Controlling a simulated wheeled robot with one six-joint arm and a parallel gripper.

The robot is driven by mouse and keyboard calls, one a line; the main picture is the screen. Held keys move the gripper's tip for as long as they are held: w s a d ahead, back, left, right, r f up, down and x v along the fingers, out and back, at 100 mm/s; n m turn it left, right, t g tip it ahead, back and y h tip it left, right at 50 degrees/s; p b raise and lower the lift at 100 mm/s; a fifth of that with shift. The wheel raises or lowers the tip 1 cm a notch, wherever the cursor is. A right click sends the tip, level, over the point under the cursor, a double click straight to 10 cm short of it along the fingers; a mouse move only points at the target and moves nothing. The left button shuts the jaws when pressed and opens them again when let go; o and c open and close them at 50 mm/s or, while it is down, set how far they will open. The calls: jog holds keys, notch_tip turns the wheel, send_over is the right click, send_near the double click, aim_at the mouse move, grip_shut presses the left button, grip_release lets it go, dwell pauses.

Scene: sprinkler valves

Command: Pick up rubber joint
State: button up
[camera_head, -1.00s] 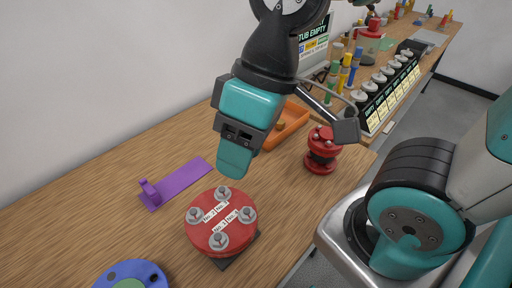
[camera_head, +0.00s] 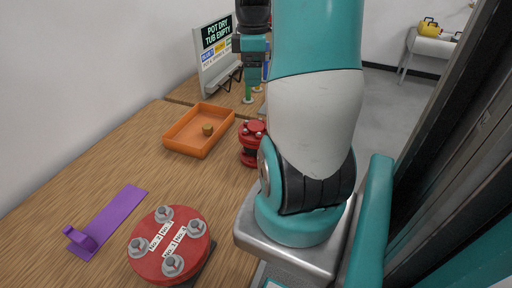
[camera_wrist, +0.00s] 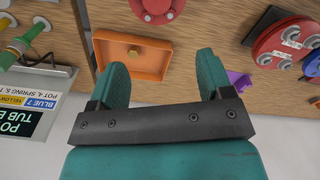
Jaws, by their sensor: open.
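A small red-flanged piece with a black middle (camera_head: 249,156), which looks like the rubber joint, stands on the wooden bench beside the orange tray, partly hidden by my arm. Its red flange shows at the top edge of the wrist view (camera_wrist: 157,8), cut off. My gripper (camera_head: 252,97) is open and empty, above the far part of the bench, beyond the red-flanged piece. In the wrist view my gripper (camera_wrist: 163,66) has its teal fingers spread wide, with the orange tray between and beyond them.
The orange tray (camera_head: 172,136) holds a small brass knob (camera_head: 207,130). A large red bolted disc (camera_head: 160,268) and a purple bracket (camera_head: 112,217) lie nearer. A "POT DRY TUB EMPTY" sign (camera_head: 217,57) stands at the back. Bare wood lies between bracket and tray.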

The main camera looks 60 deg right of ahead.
jog(key=s+d+f, duration=0.1)
jog(key=f, duration=0.1)
jog(key=p, duration=0.1)
send_over(256, 126)
jog(key=s, duration=0.1)
jog(key=f, duration=0.9)
jog(key=shift+s+a+f, duration=0.1)
jog(key=shift+a+f, duration=0.25)
jog(key=shift+a, duration=0.05)
jog(key=shift+w+a+f+p, duration=0.15)
jog(key=shift+f+p, duration=0.25)
jog(key=shift+f, duration=1.1)
jog(key=shift+w+a+f+p, duration=0.15)
jog(key=shift+f+p, duration=0.25)
jog(key=shift+f, duration=1.1)
jog(key=shift+d+r, duration=0.1)
grip_shut()
